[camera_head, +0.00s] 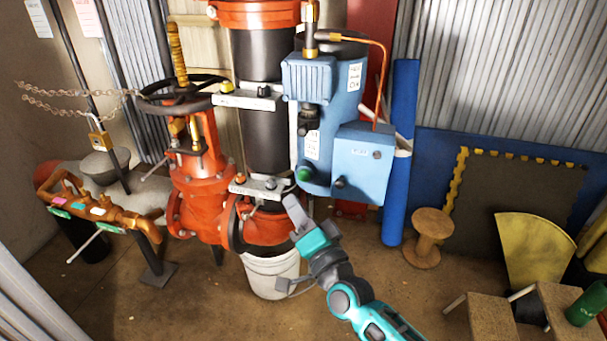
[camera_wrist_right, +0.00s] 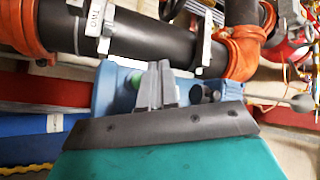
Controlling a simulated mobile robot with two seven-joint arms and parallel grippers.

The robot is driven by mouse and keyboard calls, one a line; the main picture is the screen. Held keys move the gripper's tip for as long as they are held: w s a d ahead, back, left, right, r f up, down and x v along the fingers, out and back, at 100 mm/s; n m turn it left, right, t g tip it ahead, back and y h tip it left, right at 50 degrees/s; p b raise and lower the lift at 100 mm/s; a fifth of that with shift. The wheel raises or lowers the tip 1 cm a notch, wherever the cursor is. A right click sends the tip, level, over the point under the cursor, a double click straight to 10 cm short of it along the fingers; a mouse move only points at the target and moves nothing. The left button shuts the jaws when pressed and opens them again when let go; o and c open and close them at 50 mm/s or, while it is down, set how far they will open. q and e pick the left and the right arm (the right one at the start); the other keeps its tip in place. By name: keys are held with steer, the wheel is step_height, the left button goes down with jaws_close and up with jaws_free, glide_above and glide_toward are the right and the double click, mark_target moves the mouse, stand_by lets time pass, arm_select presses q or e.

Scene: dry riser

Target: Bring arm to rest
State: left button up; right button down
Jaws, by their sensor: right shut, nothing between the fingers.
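My right gripper (camera_head: 297,215) comes in from the lower right in the head view, on a teal and grey arm. Its fingers are together and hold nothing. They point up toward the lower part of the blue pump box (camera_head: 345,110), in front of the black and orange riser pipe; I cannot tell if they touch anything. In the right wrist view the closed grey fingers (camera_wrist_right: 160,85) show in front of the blue box (camera_wrist_right: 112,90) and its green button. My left gripper is not in view.
The orange valve (camera_head: 200,190) with a black handwheel stands left of the pipe. A white bucket (camera_head: 270,272) sits below it. A brass manifold (camera_head: 100,208) is at left. A wooden spool (camera_head: 428,237), stools (camera_head: 478,312) and a green cup (camera_head: 588,303) are at right. Open floor lies between.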

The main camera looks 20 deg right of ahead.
steer(key=shift+s+f, duration=0.1)
stand_by(0.3)
arm_select(q)
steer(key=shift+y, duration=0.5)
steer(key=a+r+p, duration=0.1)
steer(key=p, duration=0.2)
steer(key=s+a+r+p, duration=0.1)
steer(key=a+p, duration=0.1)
steer(key=p, duration=0.1)
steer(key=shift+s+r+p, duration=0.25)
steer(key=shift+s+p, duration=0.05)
steer(key=shift+p, duration=0.1)
arm_select(e)
steer(key=s+d+f+n+g, duration=0.1)
steer(key=s+f+n+g, duration=0.3)
steer(key=s, duration=0.6)
steer(key=s+d+f+n+g+h, duration=0.1)
steer(key=s+f+n+g, duration=0.4)
steer(key=s, duration=0.5)
step_height(320, 180, down, 3)
steer(key=n, duration=0.3)
steer(key=shift+s+d+h, duration=0.3)
steer(key=shift+d, duration=0.1)
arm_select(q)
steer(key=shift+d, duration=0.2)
arm_select(e)
steer(key=shift+r, duration=0.15)
